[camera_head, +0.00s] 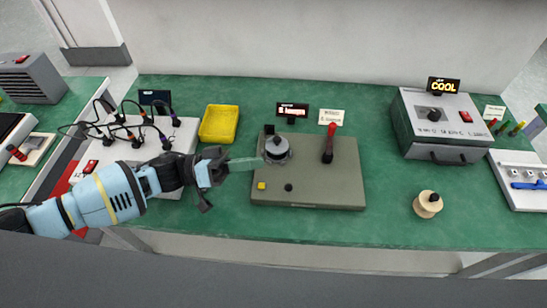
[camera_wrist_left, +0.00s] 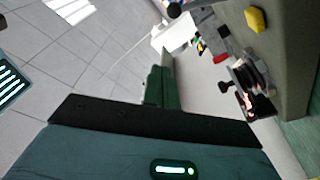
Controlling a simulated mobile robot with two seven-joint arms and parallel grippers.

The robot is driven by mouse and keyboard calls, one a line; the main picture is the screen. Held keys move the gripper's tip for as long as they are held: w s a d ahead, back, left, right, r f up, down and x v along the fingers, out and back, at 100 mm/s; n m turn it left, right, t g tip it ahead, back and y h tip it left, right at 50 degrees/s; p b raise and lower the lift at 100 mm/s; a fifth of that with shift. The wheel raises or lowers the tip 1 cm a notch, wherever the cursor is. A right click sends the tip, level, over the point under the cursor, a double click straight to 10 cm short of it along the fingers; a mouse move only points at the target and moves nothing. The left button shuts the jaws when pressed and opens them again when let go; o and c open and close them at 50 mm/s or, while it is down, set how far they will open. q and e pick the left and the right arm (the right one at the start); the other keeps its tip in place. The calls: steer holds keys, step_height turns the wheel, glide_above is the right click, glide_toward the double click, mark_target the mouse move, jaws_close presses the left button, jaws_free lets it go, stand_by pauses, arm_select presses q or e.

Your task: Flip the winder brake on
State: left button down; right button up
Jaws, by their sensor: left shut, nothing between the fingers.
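The winder unit is a flat olive-grey board (camera_head: 340,190) on the green bench. It carries a round grey winder wheel (camera_head: 277,150) at its upper left. To the right of the wheel, a lever with a red handle (camera_head: 331,132) and dark lower part stands roughly upright. My left gripper (camera_head: 252,163) comes in from the left over the board's left edge, its pale fingers shut and empty near the wheel. I cannot tell whether they touch the wheel. The lever is well to the gripper's right. My right gripper is not in view.
The board has a yellow button (camera_head: 261,186) and a black knob (camera_head: 289,187). A small display (camera_head: 292,109) stands behind it. A yellow tray (camera_head: 219,124) is behind my arm. A wooden spool (camera_head: 428,204) and grey oven-like box (camera_head: 437,128) stand to the right. The bench between board and spool is clear.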

arm_select(q)
steer(key=a, duration=0.3)
steer(key=shift+f, duration=0.25)
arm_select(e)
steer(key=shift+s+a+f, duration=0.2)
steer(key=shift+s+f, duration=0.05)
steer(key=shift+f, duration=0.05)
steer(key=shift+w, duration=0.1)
arm_select(q)
steer(key=shift+s+f, duration=0.1)
steer(key=shift+s, duration=0.05)
